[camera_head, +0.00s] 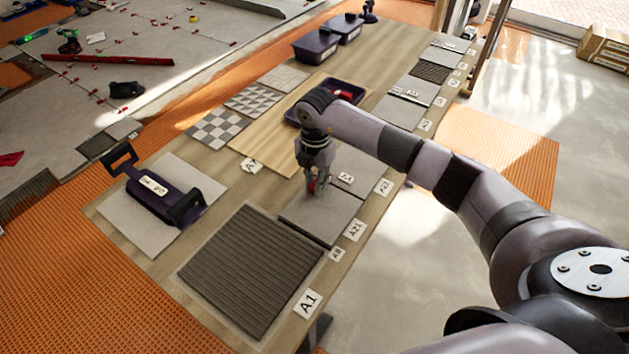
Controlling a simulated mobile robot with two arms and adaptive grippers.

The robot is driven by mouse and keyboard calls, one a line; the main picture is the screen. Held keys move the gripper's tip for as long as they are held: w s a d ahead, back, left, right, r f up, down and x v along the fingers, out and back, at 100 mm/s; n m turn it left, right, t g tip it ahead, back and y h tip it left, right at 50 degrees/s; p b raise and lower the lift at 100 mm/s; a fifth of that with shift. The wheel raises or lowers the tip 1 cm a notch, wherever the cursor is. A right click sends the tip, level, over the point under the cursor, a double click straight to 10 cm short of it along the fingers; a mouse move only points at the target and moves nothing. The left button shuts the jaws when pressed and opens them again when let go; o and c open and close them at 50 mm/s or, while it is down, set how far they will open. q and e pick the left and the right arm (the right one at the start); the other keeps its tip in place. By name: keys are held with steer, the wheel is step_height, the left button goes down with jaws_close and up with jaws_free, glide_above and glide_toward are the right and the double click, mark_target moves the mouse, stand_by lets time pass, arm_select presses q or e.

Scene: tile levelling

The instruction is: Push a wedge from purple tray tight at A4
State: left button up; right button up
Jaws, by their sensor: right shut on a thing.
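My right gripper (315,188) is shut on a small red wedge (313,185), just above or touching the grey tiles (325,212) near the middle of the table; I cannot tell which. The fingers hide part of the wedge. The purple tray (357,96) lies behind my right forearm, with red pieces (344,93) in it, partly hidden by the arm. Small white label cards stand around the tiles; I cannot surely read which one is A4. My left gripper is not in view.
A ribbed dark tile (252,268) lies at the front by the A1 card (307,303). A purple handled tool (160,190) rests on a pale tile at left. Checkered tiles (217,129) and purple bins (316,46) are farther back. Bare wood (262,146) lies left of the gripper.

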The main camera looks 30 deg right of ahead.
steer(key=shift+w+d+r, duration=0.1)
steer(key=o, duration=0.9)
steer(key=shift+c, duration=0.2)
step_height(320, 180, up, 12)
